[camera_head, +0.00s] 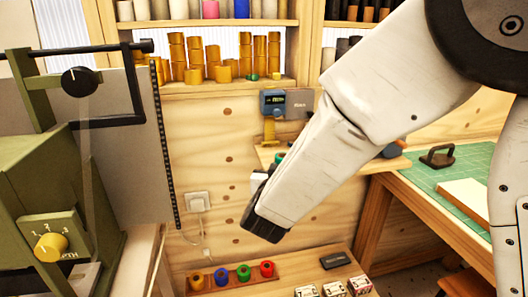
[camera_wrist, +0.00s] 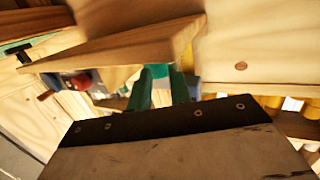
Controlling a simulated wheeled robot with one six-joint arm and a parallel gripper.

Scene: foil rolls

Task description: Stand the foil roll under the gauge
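The gauge (camera_head: 273,103) is a blue box with a small display, mounted on the plywood wall in the head view. A yellow post (camera_head: 269,131) stands beneath it over a wooden ledge (camera_head: 386,166). My gripper (camera_head: 262,205) is in front of and below that ledge; my arm covers part of the ledge. A green piece (camera_head: 279,158) shows just above my gripper. In the wrist view two green upright parts (camera_wrist: 147,88) stick out past my dark gripper edge. Several gold rolls (camera_head: 195,54) stand on the shelf.
A tray (camera_head: 238,285) below holds several coloured rolls, including a red one (camera_head: 267,268). Small boxes (camera_head: 333,288) sit to its right. A green machine (camera_head: 45,180) stands at left. A workbench with a green mat (camera_head: 440,180) is at right. A wall socket (camera_head: 198,201) is left of my gripper.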

